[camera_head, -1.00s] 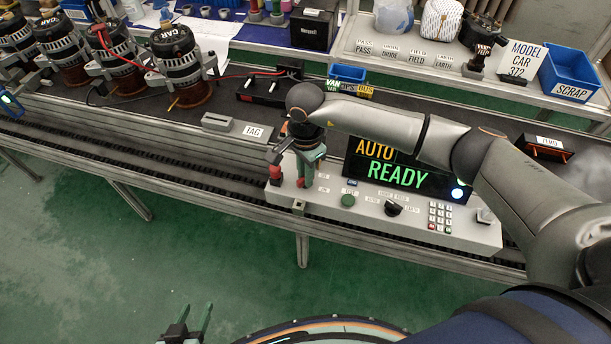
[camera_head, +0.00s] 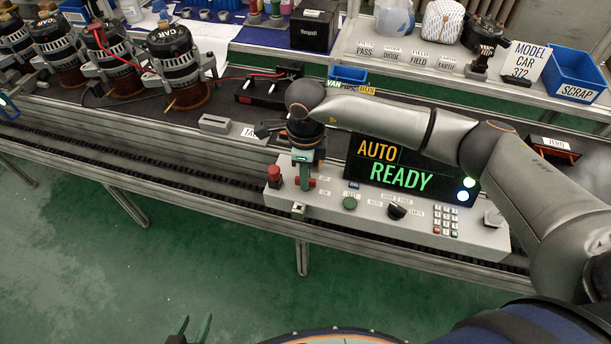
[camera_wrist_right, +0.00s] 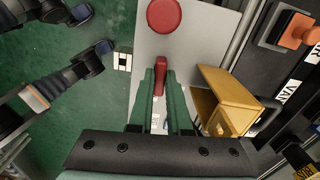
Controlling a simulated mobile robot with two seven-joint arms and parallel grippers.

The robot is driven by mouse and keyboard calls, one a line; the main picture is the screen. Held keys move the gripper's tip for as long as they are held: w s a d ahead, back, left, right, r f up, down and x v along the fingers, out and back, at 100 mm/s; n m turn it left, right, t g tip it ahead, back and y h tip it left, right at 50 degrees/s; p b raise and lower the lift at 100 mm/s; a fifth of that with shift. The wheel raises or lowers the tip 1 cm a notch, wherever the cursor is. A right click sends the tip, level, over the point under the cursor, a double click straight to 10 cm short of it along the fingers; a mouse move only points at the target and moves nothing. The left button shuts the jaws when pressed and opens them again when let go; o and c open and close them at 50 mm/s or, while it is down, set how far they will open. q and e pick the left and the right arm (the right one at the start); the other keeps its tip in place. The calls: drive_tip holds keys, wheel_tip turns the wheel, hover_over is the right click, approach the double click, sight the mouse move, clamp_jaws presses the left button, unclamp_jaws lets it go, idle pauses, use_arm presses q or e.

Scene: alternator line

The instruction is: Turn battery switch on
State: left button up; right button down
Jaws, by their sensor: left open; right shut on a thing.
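The battery switch is a red lever, seen in the right wrist view (camera_wrist_right: 160,76) between the green fingers of my right gripper (camera_wrist_right: 161,92). In the head view my right gripper (camera_head: 304,183) points down at the left end of the grey control panel (camera_head: 330,204), shut on the lever. The lever is largely hidden there by the fingers. A red mushroom button (camera_head: 274,174) stands just left of the gripper. The display (camera_head: 400,170) reads AUTO READY, and two lights glow at its right. My left gripper (camera_head: 192,334) is open and empty at the bottom edge, partly cut off.
The panel also carries a green button (camera_head: 350,203), a black knob (camera_head: 397,211) and a keypad (camera_head: 446,218). A yellow bin (camera_wrist_right: 226,100) is close right of the fingers in the wrist view. Alternators (camera_head: 178,65) stand behind, left. Green floor in front is clear.

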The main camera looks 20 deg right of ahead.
drive_tip(key=shift+m, duration=0.6)
drive_tip(key=c, duration=0.9)
unclamp_jaws()
drive_tip(key=shift+o, duration=0.2)
drive_tip(key=shift+r, duration=0.1)
wheel_tip(320, 180, up, 12)
drive_tip(key=shift+r+b, duration=0.2)
drive_tip(key=shift+b, duration=0.25)
